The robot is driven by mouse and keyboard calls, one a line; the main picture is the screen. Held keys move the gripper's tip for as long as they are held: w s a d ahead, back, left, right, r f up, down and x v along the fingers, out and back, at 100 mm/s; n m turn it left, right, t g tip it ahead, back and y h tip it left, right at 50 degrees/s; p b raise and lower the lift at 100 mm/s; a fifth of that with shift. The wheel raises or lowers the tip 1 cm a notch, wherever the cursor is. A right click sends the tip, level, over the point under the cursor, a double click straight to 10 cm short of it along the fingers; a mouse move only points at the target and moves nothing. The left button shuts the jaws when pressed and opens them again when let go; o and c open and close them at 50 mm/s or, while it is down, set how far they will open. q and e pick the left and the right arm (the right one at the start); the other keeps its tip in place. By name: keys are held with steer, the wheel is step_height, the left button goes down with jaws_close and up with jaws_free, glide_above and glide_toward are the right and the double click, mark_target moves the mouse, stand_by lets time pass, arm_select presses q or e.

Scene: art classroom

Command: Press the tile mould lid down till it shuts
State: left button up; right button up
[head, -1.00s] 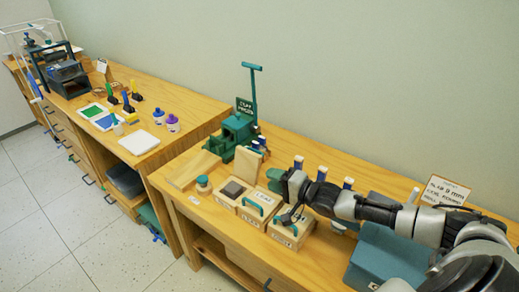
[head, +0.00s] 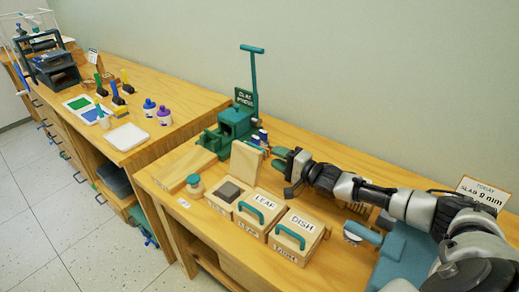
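The tile mould (head: 219,205) is a small wooden box on the near bench, holding a dark grey square slab (head: 229,192). Its pale wooden lid (head: 246,163) stands raised at the back of the box, close to upright. My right gripper (head: 284,160), with teal fingers, is just to the right of the raised lid, with a small gap seeming to lie between them. It is too small and angled to tell whether the fingers are apart. My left gripper is not in view.
The shut LEAF mould (head: 262,208) and DISH mould (head: 297,234), with teal handles, stand right of the tile mould. A green clay press (head: 235,125) stands behind.

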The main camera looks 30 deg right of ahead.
mark_target(249, 161)
steer(key=x, duration=0.7)
steer(key=shift+w+f, duration=0.1)
steer(key=shift+w, duration=0.15)
jaws_close()
